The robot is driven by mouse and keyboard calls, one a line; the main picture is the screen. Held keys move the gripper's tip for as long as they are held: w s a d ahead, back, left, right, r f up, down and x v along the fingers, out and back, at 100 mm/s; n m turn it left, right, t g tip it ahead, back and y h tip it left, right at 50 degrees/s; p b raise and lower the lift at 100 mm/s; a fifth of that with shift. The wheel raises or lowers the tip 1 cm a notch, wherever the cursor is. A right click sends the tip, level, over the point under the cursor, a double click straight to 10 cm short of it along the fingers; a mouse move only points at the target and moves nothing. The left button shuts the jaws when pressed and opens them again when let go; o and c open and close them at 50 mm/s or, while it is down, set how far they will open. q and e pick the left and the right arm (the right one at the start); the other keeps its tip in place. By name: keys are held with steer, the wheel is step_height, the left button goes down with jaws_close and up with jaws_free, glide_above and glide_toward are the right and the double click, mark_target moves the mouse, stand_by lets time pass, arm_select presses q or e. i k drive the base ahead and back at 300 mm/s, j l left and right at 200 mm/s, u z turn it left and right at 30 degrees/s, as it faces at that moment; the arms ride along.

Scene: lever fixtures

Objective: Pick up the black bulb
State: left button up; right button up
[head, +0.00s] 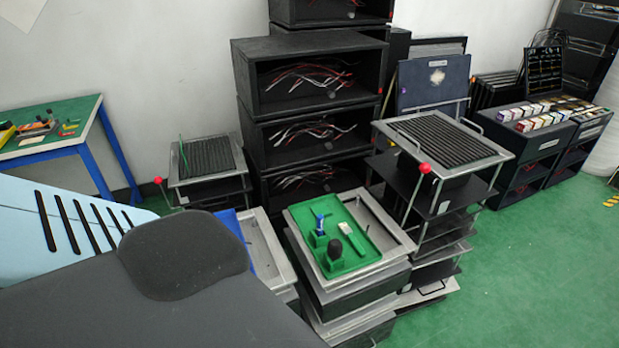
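A dark, rounded black bulb (335,249) stands upright on a small green base in the green tray (373,232). The tray lies on a metal-framed stack of dark boxes right of the centre. Behind the bulb, a blue object (320,224) stands on another green base. A white object (346,236) with a green part lies to its right. The bulb is in plain view and nothing holds it. Neither of my grippers shows in the head view.
A fixture with a red-knobbed lever (425,168) stands close right of the tray stack; another red knob (158,180) is at the left. Black boxes with wires (310,78) rise behind. A large dark grey surface (140,310) fills the lower left. Green floor (530,270) is open at right.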

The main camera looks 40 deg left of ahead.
mark_target(335, 248)
steer(key=i+l+u, duration=0.1)
steer(key=u, duration=0.35)
steer(key=i+l+u, duration=0.2)
steer(key=u, duration=0.25)
steer(key=i+l+u, duration=0.15)
steer(key=u, duration=0.3)
steer(key=i+l+u, duration=0.1)
steer(key=l+u, duration=0.2)
steer(key=u, duration=0.15)
steer(key=l+u, duration=0.3)
steer(key=u, duration=0.2)
steer(key=i+l+u, duration=0.1)
steer(key=l+u, duration=1)
steer(key=l, duration=0.15)
